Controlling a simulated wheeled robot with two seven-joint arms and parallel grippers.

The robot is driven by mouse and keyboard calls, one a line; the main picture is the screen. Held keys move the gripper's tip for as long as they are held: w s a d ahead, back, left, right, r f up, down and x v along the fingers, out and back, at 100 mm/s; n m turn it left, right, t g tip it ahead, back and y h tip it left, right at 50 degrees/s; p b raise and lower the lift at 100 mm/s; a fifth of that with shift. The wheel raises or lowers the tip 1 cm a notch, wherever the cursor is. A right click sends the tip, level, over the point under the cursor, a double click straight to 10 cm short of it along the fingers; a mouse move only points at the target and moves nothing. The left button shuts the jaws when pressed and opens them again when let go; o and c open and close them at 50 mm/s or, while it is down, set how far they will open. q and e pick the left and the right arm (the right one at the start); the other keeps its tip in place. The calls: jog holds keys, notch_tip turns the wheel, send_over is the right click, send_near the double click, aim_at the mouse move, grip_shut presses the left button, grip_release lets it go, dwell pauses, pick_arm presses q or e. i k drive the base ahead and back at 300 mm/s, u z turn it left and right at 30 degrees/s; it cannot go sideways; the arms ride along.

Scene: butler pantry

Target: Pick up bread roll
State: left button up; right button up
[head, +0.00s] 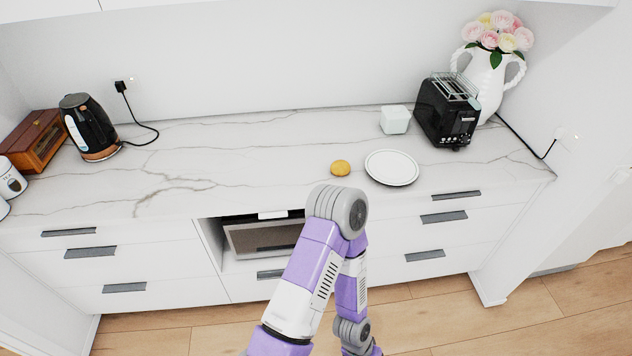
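The bread roll (340,168) is small, round and golden-brown. It lies on the white marbled counter (240,170), just left of a white round plate (391,168) and apart from it. One of my arms, purple and white, rises from the bottom middle and folds back down in front of the drawers. Its elbow is just below the roll in the picture. Neither of my grippers shows in the head view.
A black toaster (447,110), a pale cube-shaped box (395,120) and a white flower vase (484,75) stand at the back right. A black kettle (88,127) and a wooden bread box (35,141) are at the left. The counter's middle is clear.

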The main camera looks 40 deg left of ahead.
aim_at(340, 167)
jog(key=u, duration=1.45)
